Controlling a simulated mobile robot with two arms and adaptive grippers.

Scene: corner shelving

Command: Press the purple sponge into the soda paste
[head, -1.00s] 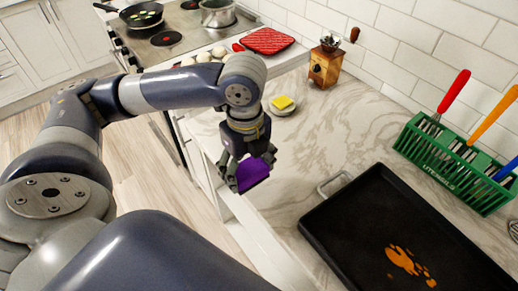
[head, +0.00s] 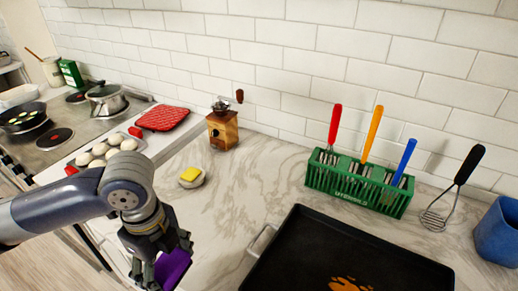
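My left gripper (head: 162,262) is at the lower left in the head view, with its fingers shut around the purple sponge (head: 174,270). The sponge is partly hidden by the fingers, and it is held near the counter's front edge. The black tray (head: 300,237) lies on the counter to the right of the gripper, apart from it. Orange-brown patches (head: 348,285) lie on the tray, cut off by the picture's bottom edge. I cannot make out a soda paste. My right gripper is not in view.
A small dish with a yellow block (head: 190,174) and a wooden grinder (head: 222,128) stand behind the gripper. A green utensil rack (head: 357,190), whisk (head: 435,215) and blue cup (head: 498,232) stand behind the tray. Bare marble (head: 245,190) lies between the dish and tray.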

